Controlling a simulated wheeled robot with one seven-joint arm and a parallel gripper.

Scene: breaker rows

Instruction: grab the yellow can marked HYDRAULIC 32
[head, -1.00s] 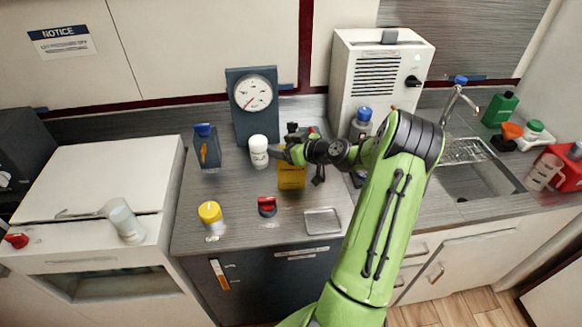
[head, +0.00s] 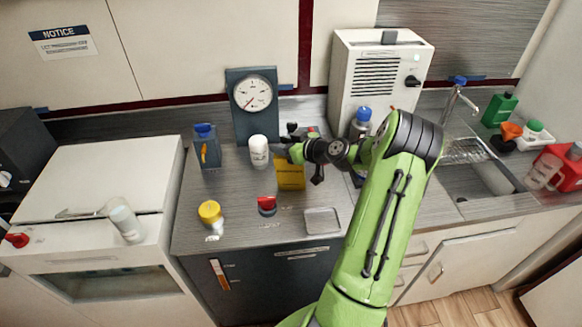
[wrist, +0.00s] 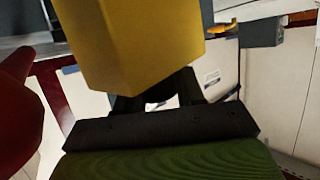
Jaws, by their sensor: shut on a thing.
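The yellow can (head: 290,174) is a boxy container on the counter side in the head view, below my gripper's jaws. Its marking cannot be read. In the wrist view the yellow can (wrist: 130,45) fills the upper middle, close in front of the jaws. My gripper (head: 294,150) is shut on the can near its top. In the wrist view the dark fingers (wrist: 160,95) run up behind the can, and their tips are hidden by it. I cannot tell whether the can's base touches the counter.
A white bottle (head: 259,151) stands close left of the can. A red-capped jar (head: 267,206) and a shallow metal tray (head: 322,221) are in front. A yellow-lidded jar (head: 210,213) is front left. A gauge (head: 253,95) and a white cabinet (head: 375,80) stand behind.

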